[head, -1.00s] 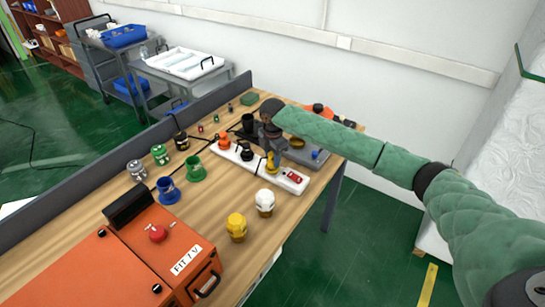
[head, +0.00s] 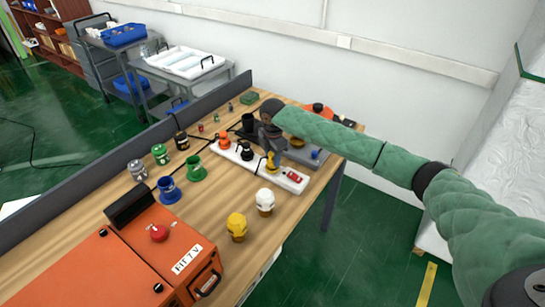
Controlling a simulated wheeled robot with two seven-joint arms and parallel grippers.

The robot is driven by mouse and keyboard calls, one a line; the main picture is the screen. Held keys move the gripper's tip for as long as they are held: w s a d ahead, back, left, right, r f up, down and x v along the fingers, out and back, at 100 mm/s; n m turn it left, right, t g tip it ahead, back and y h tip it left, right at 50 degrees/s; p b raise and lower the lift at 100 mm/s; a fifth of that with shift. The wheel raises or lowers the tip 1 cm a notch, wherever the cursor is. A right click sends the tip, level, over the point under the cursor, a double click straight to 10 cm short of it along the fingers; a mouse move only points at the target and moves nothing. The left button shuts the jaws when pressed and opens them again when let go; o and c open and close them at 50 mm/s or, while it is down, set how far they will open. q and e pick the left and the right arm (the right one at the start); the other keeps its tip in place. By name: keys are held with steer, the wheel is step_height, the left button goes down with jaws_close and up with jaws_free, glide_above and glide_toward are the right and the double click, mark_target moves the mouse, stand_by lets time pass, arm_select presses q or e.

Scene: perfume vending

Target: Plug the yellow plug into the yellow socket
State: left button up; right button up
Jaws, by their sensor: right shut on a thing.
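A white power strip (head: 232,157) lies on the wooden table with a red switch (head: 294,176) at its near right end. The yellow plug (head: 271,165) is over the strip beside this switch. My right gripper (head: 272,149) reaches in from the right, points down and is shut on the yellow plug. The yellow socket is hidden under the plug, and I cannot tell whether the plug is fully seated. An orange plug (head: 224,141) and a black plug (head: 247,152) stand on the strip to the left. My left gripper is not in view.
Yellow (head: 237,228) and white (head: 265,201) bottles stand in front of the strip. Blue (head: 168,190) and green (head: 196,169) holders stand to its left. An orange machine (head: 130,265) fills the near left. A grey divider (head: 110,160) edges the table's back.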

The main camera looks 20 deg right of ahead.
steer(key=shift+p, duration=0.4)
steer(key=shift+f, duration=0.4)
stand_by(0.9)
steer(key=shift+f+p, duration=0.2)
steer(key=shift+p, duration=0.65)
stand_by(1.0)
steer(key=o, duration=1.1)
steer(key=shift+o, duration=0.6)
steer(key=o, duration=0.4)
steer(key=shift+r, duration=0.15)
